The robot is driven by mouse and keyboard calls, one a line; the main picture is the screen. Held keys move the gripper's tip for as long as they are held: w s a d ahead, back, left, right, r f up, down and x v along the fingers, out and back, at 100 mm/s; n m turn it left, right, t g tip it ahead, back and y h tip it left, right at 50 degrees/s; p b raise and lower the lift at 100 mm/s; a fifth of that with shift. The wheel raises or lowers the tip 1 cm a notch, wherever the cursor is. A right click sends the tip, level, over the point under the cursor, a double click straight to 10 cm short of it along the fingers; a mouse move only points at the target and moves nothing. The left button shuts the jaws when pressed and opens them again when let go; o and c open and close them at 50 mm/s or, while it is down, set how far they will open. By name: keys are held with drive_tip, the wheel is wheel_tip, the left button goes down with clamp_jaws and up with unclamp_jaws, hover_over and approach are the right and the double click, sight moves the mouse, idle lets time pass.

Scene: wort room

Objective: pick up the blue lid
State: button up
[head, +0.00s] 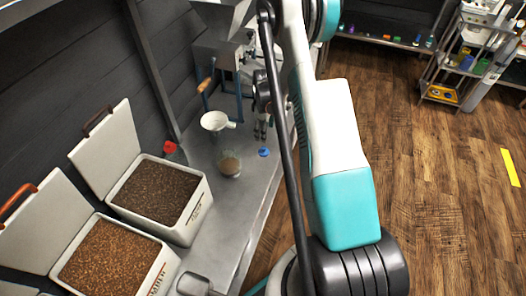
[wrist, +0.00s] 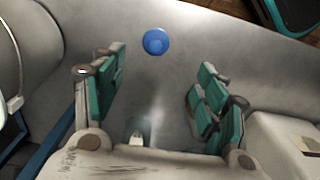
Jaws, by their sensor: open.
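The blue lid (head: 264,152) lies on the grey metal counter (head: 235,200), near its right edge in the head view. In the wrist view the blue lid (wrist: 156,41) is a round blue disc with nothing covering it. My gripper (wrist: 162,85) is open and empty, with teal-padded fingers wide apart. The lid shows beyond the fingertips, roughly centred between them and a little to the left. In the head view my gripper (head: 261,130) is small and partly hidden by my arm, just behind the lid.
A glass bowl of brown contents (head: 230,165) and a white funnel-like vessel (head: 214,121) stand left of the lid. Two open grain boxes (head: 190,213) and a red-capped container (head: 170,148) are farther left. A grey mill-like machine (head: 220,50) stands behind. Bare counter surrounds the lid.

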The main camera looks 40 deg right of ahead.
sight(264, 148)
wheel_tip(264, 148, down, 8)
drive_tip(key=b, duration=0.2)
drive_tip(key=shift+b, duration=0.3)
drive_tip(key=f+b, duration=0.2)
drive_tip(key=f, duration=0.3)
drive_tip(key=shift+w+d+b, duration=0.1)
drive_tip(key=shift+w+b, duration=0.3)
drive_tip(key=c, duration=1)
